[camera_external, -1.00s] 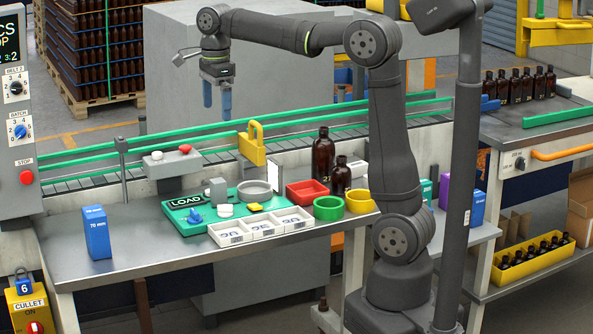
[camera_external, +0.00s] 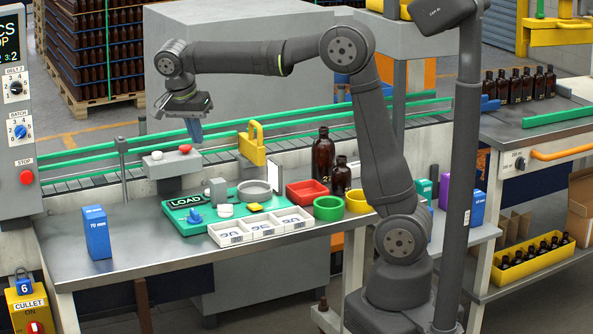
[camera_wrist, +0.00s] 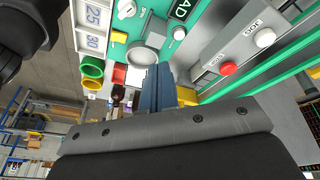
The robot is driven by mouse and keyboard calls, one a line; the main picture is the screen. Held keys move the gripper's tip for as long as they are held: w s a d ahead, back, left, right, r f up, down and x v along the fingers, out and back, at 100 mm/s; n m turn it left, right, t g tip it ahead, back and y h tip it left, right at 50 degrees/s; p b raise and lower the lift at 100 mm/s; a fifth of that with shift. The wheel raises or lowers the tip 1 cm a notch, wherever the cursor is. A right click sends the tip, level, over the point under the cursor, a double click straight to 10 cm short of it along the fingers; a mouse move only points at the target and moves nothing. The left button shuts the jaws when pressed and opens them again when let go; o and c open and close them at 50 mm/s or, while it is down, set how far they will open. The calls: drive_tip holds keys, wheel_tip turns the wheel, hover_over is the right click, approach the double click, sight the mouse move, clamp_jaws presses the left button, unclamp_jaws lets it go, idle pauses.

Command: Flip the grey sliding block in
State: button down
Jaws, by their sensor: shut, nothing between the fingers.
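A small upright grey block (camera_external: 216,190) stands at the back of the green LOAD panel (camera_external: 242,209) on the steel table. Beside it is a round grey dish (camera_external: 256,191). My gripper (camera_external: 196,133) is in the air above and behind the panel, tilted, its blue fingers together and empty. It is clear of the block. In the wrist view my blue fingers (camera_wrist: 162,82) point toward the panel, with the grey dish (camera_wrist: 142,57) just beyond them and the grey block (camera_wrist: 155,29) near it.
A grey box with red and white buttons (camera_external: 170,162) stands behind the panel. A yellow padlock-shaped piece (camera_external: 252,143) rises at the conveyor. White numbered trays (camera_external: 262,228), a red tray (camera_external: 307,192), green and yellow rings and amber bottles (camera_external: 323,155) are near.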

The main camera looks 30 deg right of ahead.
sight(221, 181)
drive_tip(key=s+a+f+n+t+h, duration=0.2)
drive_tip(key=s+a+f+n+t, duration=0.1)
drive_tip(key=a+f+n, duration=0.2)
drive_tip(key=shift+s+a+n, duration=0.2)
drive_tip(key=shift+a+n, duration=0.9)
drive_tip(key=shift+n, duration=0.9)
drive_tip(key=x, duration=1)
drive_tip(key=shift+w+d, duration=0.15)
drive_tip(key=shift+d, duration=0.25)
drive_tip(key=shift+d+r, duration=0.15)
drive_tip(key=shift+d, duration=1.6)
drive_tip(key=shift+d, duration=2.1)
